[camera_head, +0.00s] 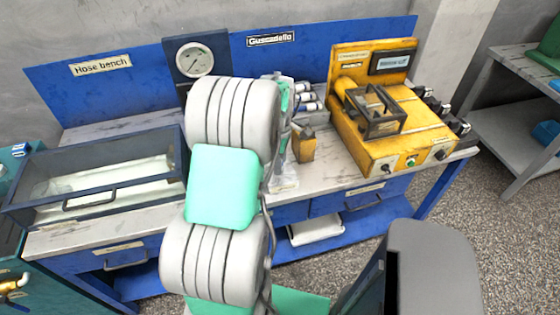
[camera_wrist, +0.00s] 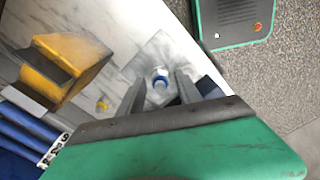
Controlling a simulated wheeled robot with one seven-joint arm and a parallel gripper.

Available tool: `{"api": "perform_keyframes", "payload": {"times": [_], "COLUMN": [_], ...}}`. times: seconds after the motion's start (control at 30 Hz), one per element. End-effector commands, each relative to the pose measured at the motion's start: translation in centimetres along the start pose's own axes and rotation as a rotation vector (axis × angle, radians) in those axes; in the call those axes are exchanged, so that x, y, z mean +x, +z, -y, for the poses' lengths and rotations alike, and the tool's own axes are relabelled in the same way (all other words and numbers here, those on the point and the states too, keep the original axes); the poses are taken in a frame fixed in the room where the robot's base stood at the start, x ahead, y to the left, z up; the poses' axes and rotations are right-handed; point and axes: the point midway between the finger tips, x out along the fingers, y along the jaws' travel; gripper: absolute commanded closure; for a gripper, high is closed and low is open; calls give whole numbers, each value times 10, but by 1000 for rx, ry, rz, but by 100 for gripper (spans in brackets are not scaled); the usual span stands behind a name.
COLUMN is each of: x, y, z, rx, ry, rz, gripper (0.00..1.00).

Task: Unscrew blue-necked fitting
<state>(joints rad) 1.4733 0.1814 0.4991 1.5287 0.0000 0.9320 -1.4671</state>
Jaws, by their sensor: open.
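The blue-necked fitting (camera_wrist: 161,78) shows in the wrist view as a small round white top with a blue ring. It stands on a grey, glassy-looking block (camera_wrist: 155,52) on the bench top. My gripper (camera_wrist: 160,82) is open, with one finger on each side of the fitting. I cannot tell whether the fingers touch it or how far above it they are. In the head view my arm hides much of this area; the pale block (camera_head: 285,178) shows just right of the arm, and I cannot make out the fitting there.
A yellow block (camera_wrist: 62,68) stands close to the gripper; it also shows in the head view (camera_head: 303,145). A yellow test unit (camera_head: 385,125) stands on the right of the bench. A glass-lidded case (camera_head: 110,160) is on the left. A gauge (camera_head: 195,60) is behind my arm.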

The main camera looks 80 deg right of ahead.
Motion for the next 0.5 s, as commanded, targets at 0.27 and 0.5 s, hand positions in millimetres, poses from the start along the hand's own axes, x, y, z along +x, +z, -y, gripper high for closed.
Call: {"api": "perform_keyframes", "payload": {"times": [0.27, 0.5], "x": [0, 0], "y": [0, 0], "z": [0, 0], "rx": [303, 786], "ry": [-1, -1], "rz": [0, 0], "gripper": [59, 59]}}
